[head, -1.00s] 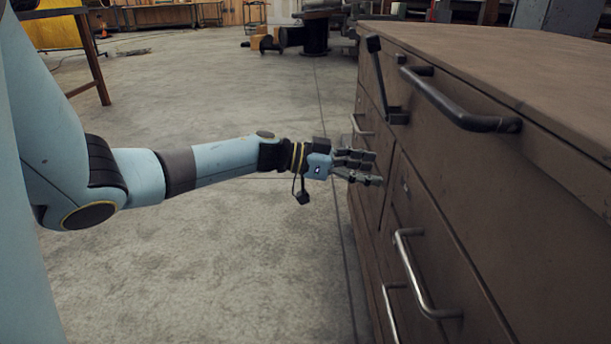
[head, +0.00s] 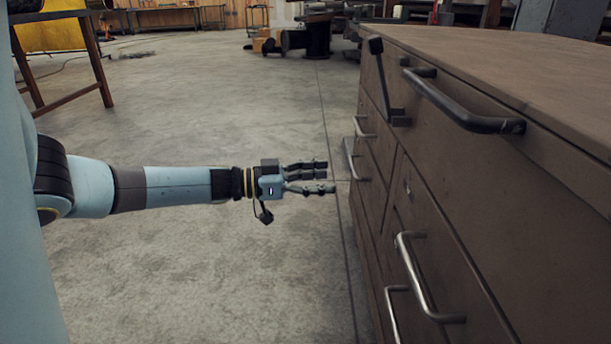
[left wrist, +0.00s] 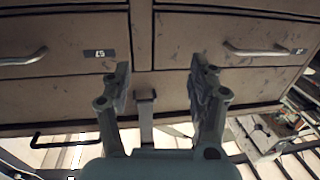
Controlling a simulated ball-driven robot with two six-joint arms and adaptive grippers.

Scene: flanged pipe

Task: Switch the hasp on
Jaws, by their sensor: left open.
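A dark lever-like bar (head: 385,82) with a square end and a block-shaped base stands out on the cabinet front, near its far upper corner. A small grey metal piece (head: 350,158) sticks out lower on the same face. I cannot tell for sure which of these is the hasp. My left gripper (head: 324,180) is open and empty, apart from the cabinet, to the left of the grey piece. In the left wrist view a grey upright metal strap (left wrist: 146,112) shows beyond and between the open fingers (left wrist: 160,85). My right gripper is out of view.
The brown cabinet (head: 480,190) fills the right side. A black bar handle (head: 462,105) and a silver handle (head: 424,282) stick out from its front. Open concrete floor (head: 200,270) lies to its left. A wooden-legged stand (head: 100,65) is at the far left.

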